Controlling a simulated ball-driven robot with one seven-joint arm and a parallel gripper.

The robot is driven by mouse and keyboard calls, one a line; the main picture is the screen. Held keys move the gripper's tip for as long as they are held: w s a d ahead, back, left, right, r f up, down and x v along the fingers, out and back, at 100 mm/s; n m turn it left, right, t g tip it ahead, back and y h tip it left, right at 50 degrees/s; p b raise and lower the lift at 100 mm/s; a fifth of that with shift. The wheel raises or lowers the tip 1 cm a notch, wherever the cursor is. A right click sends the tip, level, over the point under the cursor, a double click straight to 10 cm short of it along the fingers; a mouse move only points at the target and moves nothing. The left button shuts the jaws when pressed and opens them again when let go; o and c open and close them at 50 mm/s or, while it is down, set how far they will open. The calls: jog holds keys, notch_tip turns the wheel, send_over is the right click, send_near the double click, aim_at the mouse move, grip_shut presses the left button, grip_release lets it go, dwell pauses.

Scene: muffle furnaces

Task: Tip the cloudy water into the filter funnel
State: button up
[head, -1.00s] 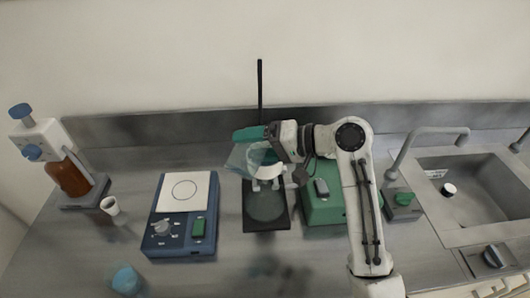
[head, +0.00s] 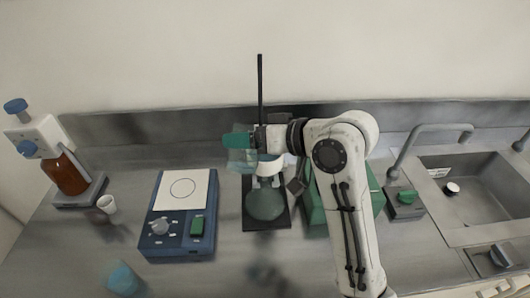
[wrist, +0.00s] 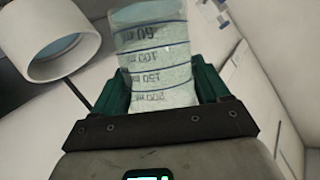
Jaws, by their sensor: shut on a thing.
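My gripper (head: 238,140) is shut on a clear graduated beaker (head: 241,160). In the wrist view, the beaker (wrist: 155,50) sits between the green fingers and holds pale cloudy water. In the head view it looks nearly upright. It hangs just left of the white filter funnel (head: 270,168), at about its height or slightly above. The funnel sits on a stand over a rounded, clear vessel (head: 265,204). In the wrist view the funnel's open mouth (wrist: 60,52) shows at the upper left, apart from the beaker. No pouring stream shows.
The stand's black rod (head: 260,95) rises behind the funnel. A blue device with a white plate (head: 182,183) stands left. A green box (head: 318,212) is right, partly behind my arm.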

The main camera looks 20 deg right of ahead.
jog(key=shift+r, duration=0.1)
jog(key=shift+f+n+t+h+b, duration=0.35)
jog(key=shift+n+b, duration=0.25)
jog(key=shift+b, duration=0.2)
jog(key=shift+n+t+h+b, duration=0.25)
jog(key=shift+n+b, duration=0.35)
jog(key=shift+b, duration=0.1)
jog(key=shift+r+n, duration=0.15)
jog(key=shift+n, duration=0.15)
